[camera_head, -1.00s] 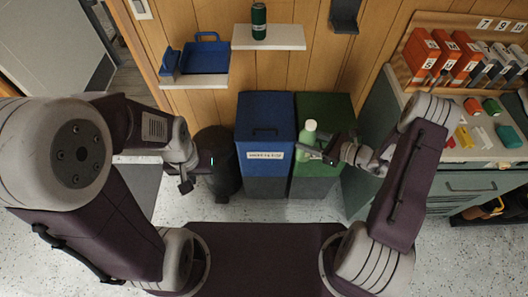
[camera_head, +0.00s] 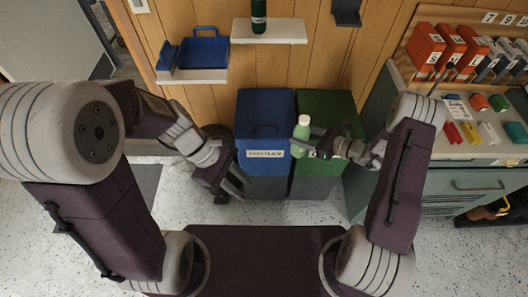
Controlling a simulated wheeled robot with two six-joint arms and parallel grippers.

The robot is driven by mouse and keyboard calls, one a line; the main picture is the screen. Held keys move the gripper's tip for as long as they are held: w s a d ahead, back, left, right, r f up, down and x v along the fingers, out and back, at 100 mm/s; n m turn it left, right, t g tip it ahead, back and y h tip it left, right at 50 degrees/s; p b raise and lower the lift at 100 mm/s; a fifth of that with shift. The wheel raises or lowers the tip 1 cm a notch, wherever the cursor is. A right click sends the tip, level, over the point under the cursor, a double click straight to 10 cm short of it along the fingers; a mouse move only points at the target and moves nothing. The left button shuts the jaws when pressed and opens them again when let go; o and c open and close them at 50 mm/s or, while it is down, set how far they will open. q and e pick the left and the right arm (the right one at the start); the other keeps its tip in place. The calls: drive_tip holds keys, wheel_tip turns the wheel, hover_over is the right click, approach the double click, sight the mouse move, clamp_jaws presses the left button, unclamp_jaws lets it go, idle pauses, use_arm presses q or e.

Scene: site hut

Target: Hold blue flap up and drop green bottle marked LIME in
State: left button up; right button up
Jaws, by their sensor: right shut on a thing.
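The blue bin (camera_head: 264,160) stands against the wood wall, with a blue flap (camera_head: 264,116) on top that lies closed and a white label on its front. My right gripper (camera_head: 307,143) is shut on a light green bottle (camera_head: 301,130) with a pale cap. The bottle is upright, near the seam between the blue bin and the green bin; any word on it cannot be read. My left gripper (camera_head: 240,184) is low at the blue bin's left front edge, its fingers apart and empty. Whether it touches the bin cannot be told.
A green bin (camera_head: 324,110) stands right of the blue one. A dark round bin (camera_head: 216,132) is partly hidden behind my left arm. Shelves above hold a blue tray (camera_head: 205,51) and a dark green can (camera_head: 259,16). A cluttered counter (camera_head: 460,150) is at right.

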use_arm(q)
drive_tip(key=w+d+r+n+h, duration=0.4)
drive_tip(key=w+d+n+h, duration=0.2)
drive_tip(key=d+n, duration=0.2)
drive_tip(key=w+n+t+h, duration=0.5)
drive_tip(key=w+n+t, duration=0.2)
drive_tip(key=w+n, duration=0.65)
drive_tip(key=w+a+f+n+t+y, duration=0.3)
drive_tip(key=w+a+f+n+t, duration=0.5)
drive_tip(key=w, duration=0.1)
drive_tip(key=n+y, duration=0.4)
approach(259, 126)
drive_tip(key=shift+f+x, duration=0.15)
drive_tip(key=shift+x, duration=2.35)
drive_tip(key=shift+f+x, duration=0.1)
drive_tip(key=shift+x, duration=2.4)
